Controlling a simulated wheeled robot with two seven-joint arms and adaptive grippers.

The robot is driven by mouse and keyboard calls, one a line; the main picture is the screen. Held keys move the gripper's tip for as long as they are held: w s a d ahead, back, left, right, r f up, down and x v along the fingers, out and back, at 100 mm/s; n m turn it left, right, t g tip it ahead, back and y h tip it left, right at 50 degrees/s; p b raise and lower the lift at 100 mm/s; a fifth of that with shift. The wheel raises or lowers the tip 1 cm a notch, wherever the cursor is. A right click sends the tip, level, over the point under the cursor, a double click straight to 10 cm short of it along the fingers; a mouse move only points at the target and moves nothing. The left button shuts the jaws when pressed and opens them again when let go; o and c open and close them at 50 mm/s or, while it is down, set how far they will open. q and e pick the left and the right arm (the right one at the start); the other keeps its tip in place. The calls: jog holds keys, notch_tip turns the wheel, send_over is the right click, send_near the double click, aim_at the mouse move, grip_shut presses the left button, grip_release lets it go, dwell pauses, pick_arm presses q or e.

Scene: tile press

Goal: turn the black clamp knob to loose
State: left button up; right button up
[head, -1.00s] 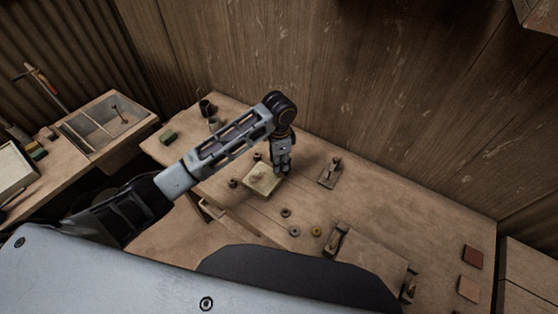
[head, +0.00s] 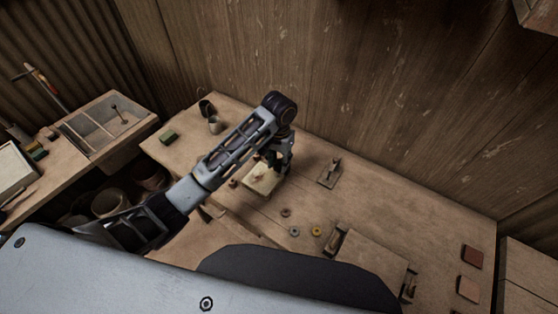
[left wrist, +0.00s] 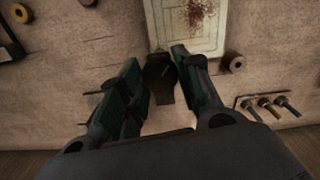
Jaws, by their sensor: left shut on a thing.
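The black clamp knob (left wrist: 161,76) shows in the left wrist view as a dark shape between the two green-padded fingers. My left gripper (left wrist: 158,68) is shut on it, with one finger on each side. In the head view my left gripper (head: 277,164) points down at the far edge of a pale square plate (head: 259,182), and the knob cannot be made out there. The plate also shows in the left wrist view (left wrist: 185,38), with a reddish-brown stain. My fingers and hand hide part of the knob and what is below it. My right gripper is not in view.
A small wooden fixture (head: 329,174) stands right of the gripper. Several small rings, one yellow (head: 316,232), lie nearer. A larger board (head: 370,260) with dark end pieces and a red-brown tile (head: 472,257) are at right. Cups (head: 215,125) stand at the back left.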

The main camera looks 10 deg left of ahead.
aim_at(279, 162)
pick_arm(q)
jog(key=n, duration=0.3)
jog(key=shift+r+n, duration=0.1)
jog(key=shift+n, duration=2.1)
jog(key=shift+w, duration=0.1)
jog(key=o, duration=1)
jog(key=shift+o, duration=0.2)
jog(key=shift+r, duration=0.2)
jog(key=shift+r, duration=0.45)
notch_tip(279, 162, up, 10)
jog(key=shift+r, duration=0.25)
